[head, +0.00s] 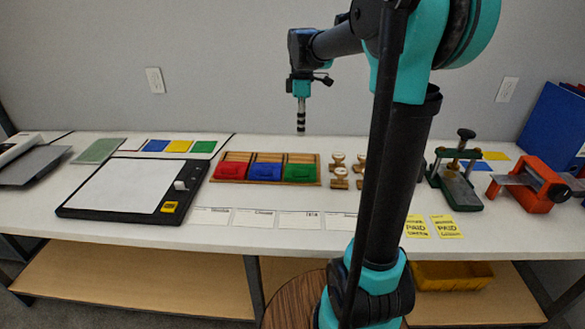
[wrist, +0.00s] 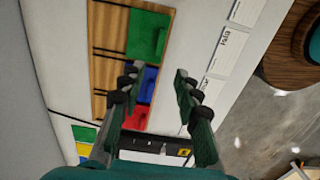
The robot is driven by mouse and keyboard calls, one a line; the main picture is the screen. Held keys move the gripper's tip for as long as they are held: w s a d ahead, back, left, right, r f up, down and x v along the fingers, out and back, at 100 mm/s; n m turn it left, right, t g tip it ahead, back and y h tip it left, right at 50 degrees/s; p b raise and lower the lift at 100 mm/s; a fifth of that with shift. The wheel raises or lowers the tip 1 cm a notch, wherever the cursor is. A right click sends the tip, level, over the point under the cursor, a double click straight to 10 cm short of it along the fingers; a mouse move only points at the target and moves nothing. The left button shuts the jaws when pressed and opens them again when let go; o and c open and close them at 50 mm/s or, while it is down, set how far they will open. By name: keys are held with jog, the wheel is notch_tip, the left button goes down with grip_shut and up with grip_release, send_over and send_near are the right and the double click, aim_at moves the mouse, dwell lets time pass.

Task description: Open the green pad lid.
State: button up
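The green pad (head: 300,172) is the rightmost of three pads on a wooden tray (head: 226,180) on the table. Its green lid looks shut. In the wrist view the green pad (wrist: 148,36) lies beyond my fingertips. The blue pad (head: 265,172) is beside it, and the red pad (head: 231,171) is at the tray's left end. My gripper (head: 301,130) hangs above the tray area, pointing down and apart from the pads. In the wrist view my gripper (wrist: 158,72) is open and empty, with its left finger partly covering the blue pad (wrist: 148,85) and the red pad (wrist: 133,116).
White labelled cards (head: 255,218) lie in front of the tray. Wooden stamps (head: 338,172) stand to its right, with a green press (head: 458,182) and an orange tool (head: 530,186) farther right. A black-framed white board (head: 120,187) lies to the left.

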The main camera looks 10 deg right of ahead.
aim_at(301, 170)
notch_tip(301, 170, down, 17)
dwell(0.5)
jog(key=shift+c, duration=0.6)
grip_shut()
